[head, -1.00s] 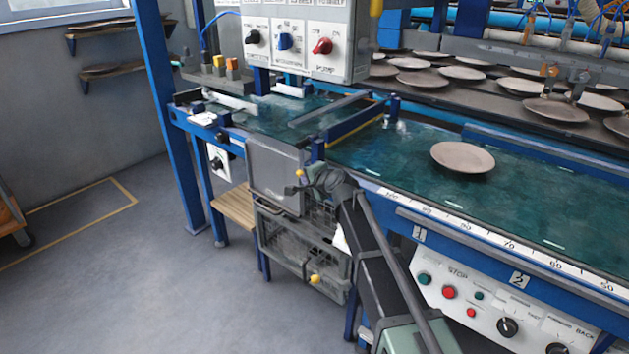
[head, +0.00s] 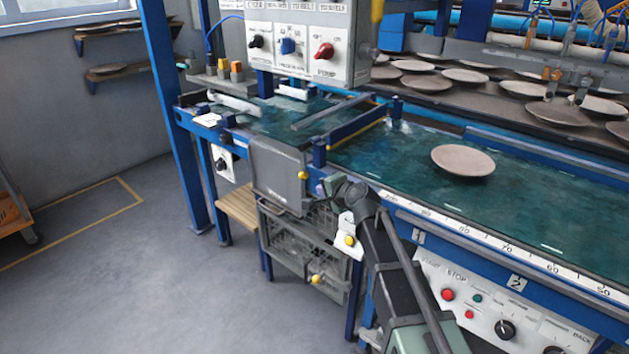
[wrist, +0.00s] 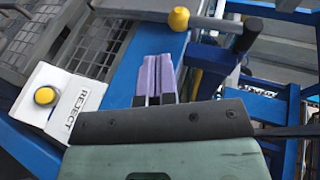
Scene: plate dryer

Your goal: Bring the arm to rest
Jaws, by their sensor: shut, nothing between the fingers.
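My arm (head: 395,265) reaches up from the lower right in the head view, in front of the green belt's near edge. My gripper (head: 320,189) is small there, close to the grey box below the belt, and partly hidden by my wrist. In the wrist view its purple fingers (wrist: 158,73) are together with nothing between them. They lie in front of a blue frame beam (wrist: 170,35). I cannot tell how far the tips are from it.
A REJECT box with a yellow button (wrist: 45,96) is left of the fingers; a yellow-ended lever (wrist: 180,18) is ahead. One plate (head: 463,160) lies on the green belt (head: 400,150). A control panel (head: 480,305) sits beneath. The floor (head: 130,270) at left is clear.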

